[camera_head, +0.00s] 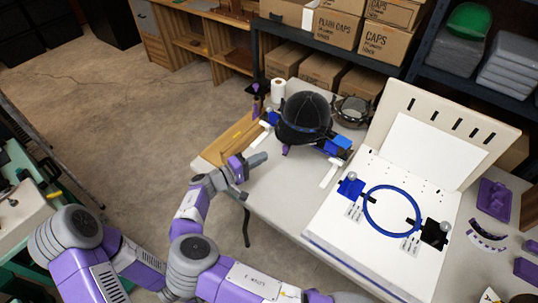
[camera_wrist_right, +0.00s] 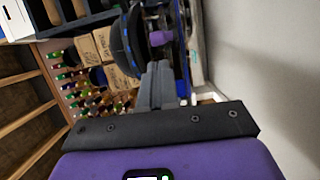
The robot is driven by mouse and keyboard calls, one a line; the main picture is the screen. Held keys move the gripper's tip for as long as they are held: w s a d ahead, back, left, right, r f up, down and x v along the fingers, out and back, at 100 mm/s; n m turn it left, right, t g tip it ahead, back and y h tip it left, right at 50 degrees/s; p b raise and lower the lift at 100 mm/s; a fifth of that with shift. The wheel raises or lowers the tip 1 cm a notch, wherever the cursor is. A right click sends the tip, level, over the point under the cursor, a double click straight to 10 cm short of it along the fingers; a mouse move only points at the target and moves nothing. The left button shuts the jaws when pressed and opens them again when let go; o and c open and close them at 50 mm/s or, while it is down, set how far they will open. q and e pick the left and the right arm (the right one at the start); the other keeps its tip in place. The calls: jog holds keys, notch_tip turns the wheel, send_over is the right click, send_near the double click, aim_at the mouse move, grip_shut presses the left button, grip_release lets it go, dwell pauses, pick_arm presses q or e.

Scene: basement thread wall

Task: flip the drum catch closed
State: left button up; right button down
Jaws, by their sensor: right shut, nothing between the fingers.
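A black cap (camera_head: 303,117) sits on the drum, a fixture with blue brackets (camera_head: 336,146), at the far left of the grey table. A small purple piece (camera_head: 286,150) shows below the cap's near edge; I cannot tell if it is the catch. My right gripper (camera_head: 259,159) is shut and empty, just left of the drum. In the right wrist view, its grey fingers (camera_wrist_right: 157,84) are together below a dark disc (camera_wrist_right: 124,46) and a purple knob (camera_wrist_right: 159,38). I see no clear gap or contact there. My left gripper is not in view.
A white board with a blue hoop (camera_head: 391,211) fills the table's right half. A white roll (camera_head: 278,90) and a round dark item (camera_head: 353,110) stand near the drum. Shelves with cardboard boxes (camera_head: 386,44) rise behind.

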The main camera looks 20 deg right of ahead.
jog(key=s+a+p, duration=0.1)
jog(key=s+a, duration=0.4)
jog(key=a, duration=0.1)
jog(key=shift+a+r, duration=0.3)
jog(key=shift+s+f, duration=0.1)
jog(key=shift+s, duration=0.05)
